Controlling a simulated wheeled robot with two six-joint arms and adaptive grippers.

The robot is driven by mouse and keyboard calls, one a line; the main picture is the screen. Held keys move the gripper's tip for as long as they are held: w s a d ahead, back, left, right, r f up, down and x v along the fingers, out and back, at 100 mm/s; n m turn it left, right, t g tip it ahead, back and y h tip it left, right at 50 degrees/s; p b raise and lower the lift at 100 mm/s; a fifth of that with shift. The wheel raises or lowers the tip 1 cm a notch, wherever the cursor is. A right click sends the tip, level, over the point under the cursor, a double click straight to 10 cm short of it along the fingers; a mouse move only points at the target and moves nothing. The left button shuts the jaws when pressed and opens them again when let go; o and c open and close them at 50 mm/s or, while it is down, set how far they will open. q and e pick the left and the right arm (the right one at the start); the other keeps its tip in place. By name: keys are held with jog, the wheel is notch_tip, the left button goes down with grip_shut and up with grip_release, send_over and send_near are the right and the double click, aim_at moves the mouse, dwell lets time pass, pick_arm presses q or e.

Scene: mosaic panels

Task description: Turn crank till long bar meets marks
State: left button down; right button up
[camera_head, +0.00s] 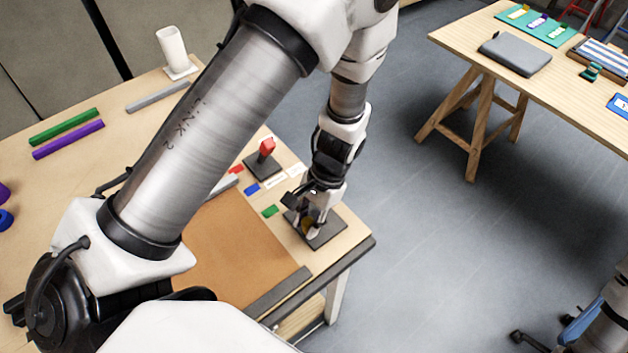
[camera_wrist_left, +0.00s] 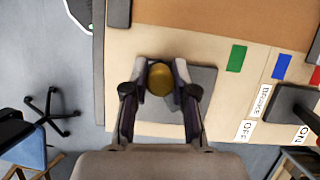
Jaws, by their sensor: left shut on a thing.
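A round gold-yellow knob (camera_wrist_left: 160,79) stands over a dark square plate (camera_head: 327,237) at the table's right corner. My left gripper (camera_head: 308,222) reaches down over the plate. In the left wrist view its fingers (camera_wrist_left: 160,82) are shut on the knob, one on each side. A brown panel (camera_head: 222,245) lies to the left, with a dark grey bar (camera_head: 278,292) along its near edge and a light grey bar (camera_head: 222,186) at its far edge. I cannot tell which bar is the long one, and no marks are clear. My right gripper is not in view.
A red-topped lever (camera_head: 266,147) on a dark base stands behind the plate, near BRAKE (camera_wrist_left: 262,101), OFF and ON labels. Green (camera_head: 270,210), blue and red patches lie between. Green and purple bars (camera_head: 68,140) lie far left. Open floor is to the right.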

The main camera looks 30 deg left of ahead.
pick_arm(q)
jog(key=shift+s+a+m+y+p, duration=0.15)
jog(key=shift+a+m+y+p, duration=0.3)
jog(key=shift+m, duration=0.65)
jog(key=c, duration=0.9)
grip_release()
jog(key=shift+a, duration=0.1)
jog(key=v, duration=1.2)
jog(key=shift+s+r, duration=0.1)
jog(key=shift+s, duration=0.05)
